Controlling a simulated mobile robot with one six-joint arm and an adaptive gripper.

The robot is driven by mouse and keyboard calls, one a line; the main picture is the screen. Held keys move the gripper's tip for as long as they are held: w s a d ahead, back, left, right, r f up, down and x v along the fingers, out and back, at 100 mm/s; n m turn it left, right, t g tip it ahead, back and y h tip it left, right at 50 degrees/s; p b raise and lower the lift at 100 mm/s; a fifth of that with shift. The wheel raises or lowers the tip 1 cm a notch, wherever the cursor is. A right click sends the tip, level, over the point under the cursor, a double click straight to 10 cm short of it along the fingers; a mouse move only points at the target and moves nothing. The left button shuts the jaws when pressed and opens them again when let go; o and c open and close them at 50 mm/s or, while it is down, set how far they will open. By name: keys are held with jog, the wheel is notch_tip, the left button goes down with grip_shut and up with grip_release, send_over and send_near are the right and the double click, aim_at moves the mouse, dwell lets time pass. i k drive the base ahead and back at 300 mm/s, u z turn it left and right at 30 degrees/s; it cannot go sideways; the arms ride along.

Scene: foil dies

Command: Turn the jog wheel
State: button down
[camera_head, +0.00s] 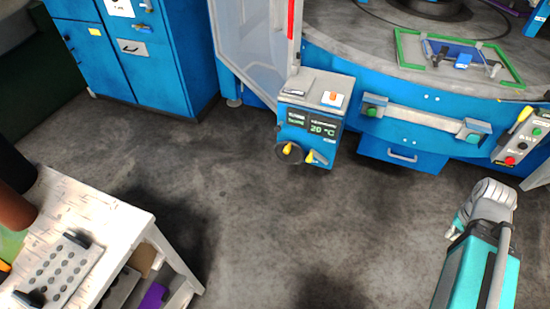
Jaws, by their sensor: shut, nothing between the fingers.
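A dark round wheel with a yellow knob (289,153), which looks like the jog wheel, sits low on the front of a blue control box (325,140). A small display reading 20 °C is above it. A second small yellow knob (310,156) and a grey lever (320,157) are just right of the wheel. Part of my arm, grey and teal, shows at the lower right, well apart from the control box. I cannot make out my gripper's fingers in this view. Nothing touches the wheel.
Open grey floor (260,215) lies before the control box. A white workbench (110,225) stands at lower left, blue cabinets (130,60) at upper left. The blue round machine (380,85) has a front handle bar (420,118); a button panel (523,140) is at right.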

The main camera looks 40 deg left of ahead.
aim_at(288, 152)
jog(key=u, duration=1.75)
jog(key=i, duration=1.25)
jog(key=z, duration=0.5)
